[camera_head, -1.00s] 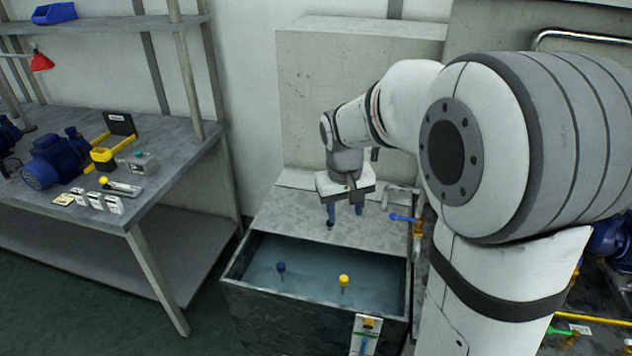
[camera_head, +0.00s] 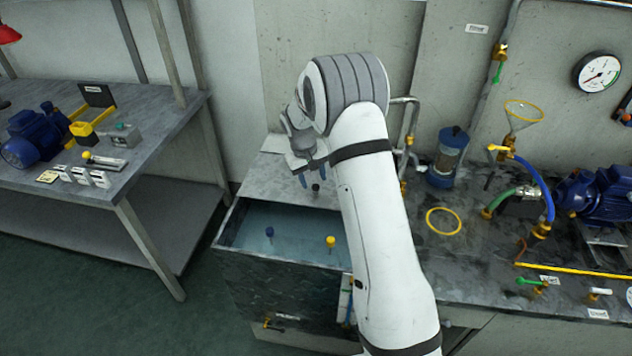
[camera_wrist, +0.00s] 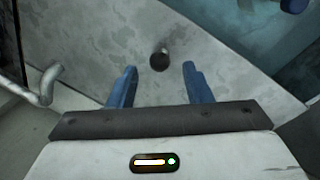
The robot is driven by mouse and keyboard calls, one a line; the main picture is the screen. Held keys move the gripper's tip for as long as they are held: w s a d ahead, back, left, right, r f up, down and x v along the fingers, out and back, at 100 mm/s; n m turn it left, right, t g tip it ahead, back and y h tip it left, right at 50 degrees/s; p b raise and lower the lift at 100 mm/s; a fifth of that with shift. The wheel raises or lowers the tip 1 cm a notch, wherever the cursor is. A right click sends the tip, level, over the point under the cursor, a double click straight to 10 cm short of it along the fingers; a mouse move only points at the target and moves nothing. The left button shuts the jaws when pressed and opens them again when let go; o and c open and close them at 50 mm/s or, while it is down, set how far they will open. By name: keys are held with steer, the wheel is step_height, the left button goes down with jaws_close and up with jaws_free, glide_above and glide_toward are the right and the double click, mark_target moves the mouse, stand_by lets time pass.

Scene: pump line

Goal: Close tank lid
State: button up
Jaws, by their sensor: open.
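The tank (camera_head: 255,288) stands open at the front, with water showing inside. Its flat grey lid (camera_head: 262,182) covers the back part of the tank top, and also fills much of the wrist view (camera_wrist: 95,45). A small dark knob (camera_head: 316,187) stands up from the lid. My gripper (camera_head: 312,178) is over the lid close to the knob, fingers pointing down. In the wrist view, my gripper's two blue fingers (camera_wrist: 160,75) are apart with nothing between them. The knob (camera_wrist: 160,57) appears just beyond the fingertips, centred on the gap, and no contact shows.
A blue-topped float (camera_head: 269,232) and a yellow-topped one (camera_head: 331,241) rise from the water. A bent pipe (camera_head: 414,125) stands right of the lid. The right counter holds a yellow ring (camera_head: 443,221), a blue-capped cylinder (camera_head: 447,157) and a blue pump (camera_head: 590,195). A workbench (camera_head: 150,130) stands left.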

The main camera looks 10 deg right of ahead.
mark_target(315, 185)
steer(key=shift+d+f, duration=0.15)
steer(key=shift+f, duration=0.6)
steer(key=shift+d+f, duration=0.15)
steer(key=shift+f, duration=0.6)
steer(key=shift+c, duration=0.4)
jaws_close()
